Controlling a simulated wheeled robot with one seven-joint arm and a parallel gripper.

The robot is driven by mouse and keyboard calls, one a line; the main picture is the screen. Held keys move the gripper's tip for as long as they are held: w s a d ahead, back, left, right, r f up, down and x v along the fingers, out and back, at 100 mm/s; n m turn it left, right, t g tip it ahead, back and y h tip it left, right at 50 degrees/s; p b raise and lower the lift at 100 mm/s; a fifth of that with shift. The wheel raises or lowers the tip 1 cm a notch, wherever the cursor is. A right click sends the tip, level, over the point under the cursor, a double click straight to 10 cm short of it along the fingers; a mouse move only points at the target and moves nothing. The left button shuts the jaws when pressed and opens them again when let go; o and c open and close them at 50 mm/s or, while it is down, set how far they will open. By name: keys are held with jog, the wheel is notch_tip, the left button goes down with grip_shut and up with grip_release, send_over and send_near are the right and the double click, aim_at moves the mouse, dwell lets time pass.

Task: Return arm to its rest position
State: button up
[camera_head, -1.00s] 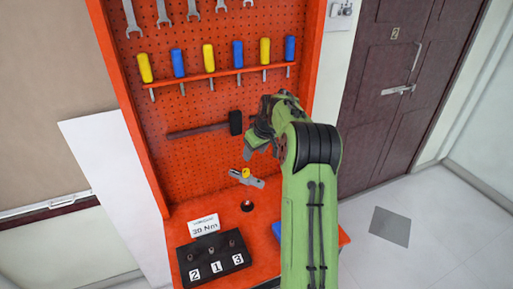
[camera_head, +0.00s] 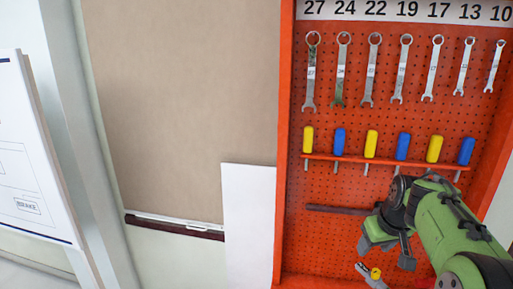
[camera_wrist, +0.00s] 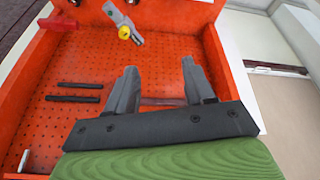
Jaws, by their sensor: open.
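My green arm (camera_head: 455,235) reaches in from the lower right of the head view. My gripper (camera_head: 386,254) is in front of the orange pegboard (camera_head: 330,235), over the hammer's end of the board, and hides part of it. In the wrist view my gripper (camera_wrist: 160,68) has its two grey fingers spread apart, with nothing between them.
A dark hammer handle (camera_head: 335,209) lies across the board. Several wrenches (camera_head: 375,70) hang above several yellow and blue screwdrivers (camera_head: 371,144). A grey tool with a yellow part (camera_head: 375,273) is just below my gripper; it also shows in the wrist view (camera_wrist: 124,30).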

jog(key=s+a+r, duration=0.4)
jog(key=s+a, duration=0.6)
jog(key=s+a+f, duration=0.2)
jog(key=s+a, duration=0.1)
jog(key=s, duration=0.5)
jog(key=s+a+f+t, duration=0.1)
jog(key=s+a+f, duration=0.1)
jog(key=s, duration=0.6)
jog(key=shift+s+a+m, duration=0.3)
jog(key=shift+s+a, duration=0.1)
jog(key=shift+a, duration=0.05)
